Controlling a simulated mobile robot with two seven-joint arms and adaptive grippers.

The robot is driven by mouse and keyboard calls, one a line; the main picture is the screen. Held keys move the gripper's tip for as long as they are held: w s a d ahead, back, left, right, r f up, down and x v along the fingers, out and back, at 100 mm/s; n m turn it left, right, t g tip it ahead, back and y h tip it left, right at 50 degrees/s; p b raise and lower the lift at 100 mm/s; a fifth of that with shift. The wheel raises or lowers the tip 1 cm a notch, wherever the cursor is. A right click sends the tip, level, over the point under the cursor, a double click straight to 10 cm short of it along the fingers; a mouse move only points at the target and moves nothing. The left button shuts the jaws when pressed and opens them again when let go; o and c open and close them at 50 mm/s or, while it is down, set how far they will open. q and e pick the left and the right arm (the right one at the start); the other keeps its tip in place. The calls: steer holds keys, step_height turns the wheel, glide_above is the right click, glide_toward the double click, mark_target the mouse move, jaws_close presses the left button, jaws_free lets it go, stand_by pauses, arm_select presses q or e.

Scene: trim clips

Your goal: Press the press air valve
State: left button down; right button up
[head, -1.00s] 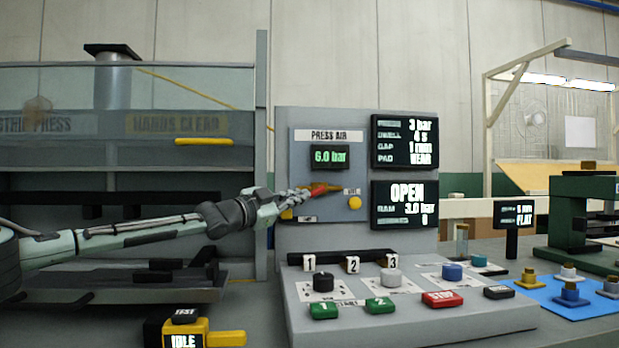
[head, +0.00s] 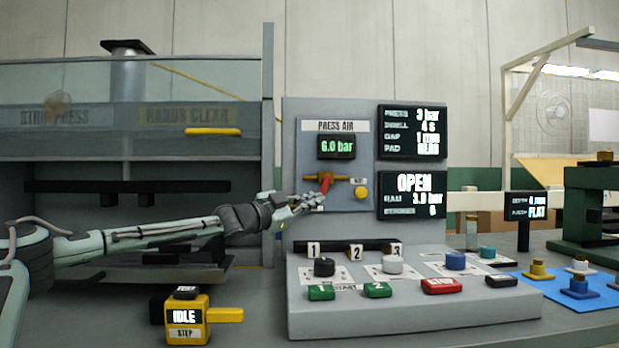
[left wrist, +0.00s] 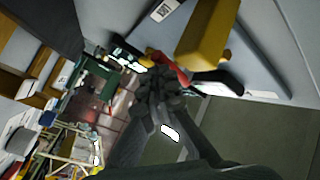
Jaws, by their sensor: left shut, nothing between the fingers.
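The press air valve has a brass-yellow body (head: 341,178) and a red lever (head: 326,185), under the PRESS AIR label and the 6.0 bar display. The lever slants down to the left. My left gripper (head: 310,202) is shut and empty, with its tips close below and left of the lever; I cannot tell if they touch it. In the left wrist view, my dark fingers (left wrist: 155,88) are beside the red lever (left wrist: 170,68), with a large yellow part (left wrist: 206,38) above it. My right gripper is not in view.
A yellow knob (head: 361,193) sits right of the valve. Two dark screens (head: 412,195) stand right of it, the lower reading OPEN. Below is a sloped console (head: 420,318) with several buttons and knobs. The press frame's post (head: 268,130) stands left of the panel.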

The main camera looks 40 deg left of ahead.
arm_select(q)
steer(key=r, duration=0.9)
steer(key=shift+w+d+r, duration=0.2)
steer(key=shift+w+r, duration=0.05)
steer(key=shift+r, duration=0.15)
stand_by(0.4)
